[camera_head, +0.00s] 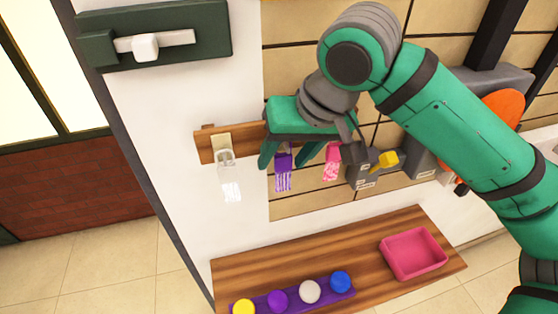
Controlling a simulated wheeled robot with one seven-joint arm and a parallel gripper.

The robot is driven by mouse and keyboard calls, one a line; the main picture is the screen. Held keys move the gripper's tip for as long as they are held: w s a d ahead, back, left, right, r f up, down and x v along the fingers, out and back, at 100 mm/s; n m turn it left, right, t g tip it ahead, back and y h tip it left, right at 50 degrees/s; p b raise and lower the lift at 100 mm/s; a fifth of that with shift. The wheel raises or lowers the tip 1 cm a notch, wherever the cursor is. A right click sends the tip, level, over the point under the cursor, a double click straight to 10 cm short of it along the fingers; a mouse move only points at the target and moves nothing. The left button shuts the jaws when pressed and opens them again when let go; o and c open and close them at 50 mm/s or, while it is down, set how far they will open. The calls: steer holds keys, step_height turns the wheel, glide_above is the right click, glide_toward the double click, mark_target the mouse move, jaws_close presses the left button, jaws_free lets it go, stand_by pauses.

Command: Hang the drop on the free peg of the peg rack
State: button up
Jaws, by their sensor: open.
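The wooden peg rack (204,143) is fixed to the wall, and much of its right part is hidden behind my gripper and wrist. A clear whitish drop (231,188) hangs at its left end. A purple drop (283,174) and a pink drop (332,163) hang further right. My green gripper (289,160) is open in front of the rack. Its fingers point down, one on each side of the purple drop in the picture. I cannot tell whether they touch it. The pegs behind the gripper are hidden, so I cannot see which is free.
Below is a wooden shelf (330,254) with a purple holder (262,304) bearing several coloured balls, and an empty pink tray (413,253). Grey labelled boxes (364,176) and a yellow piece (388,160) are right of the rack. A dark green latch plate (210,25) is above left.

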steer(key=s+d, duration=0.8)
steer(key=shift+f, duration=0.15)
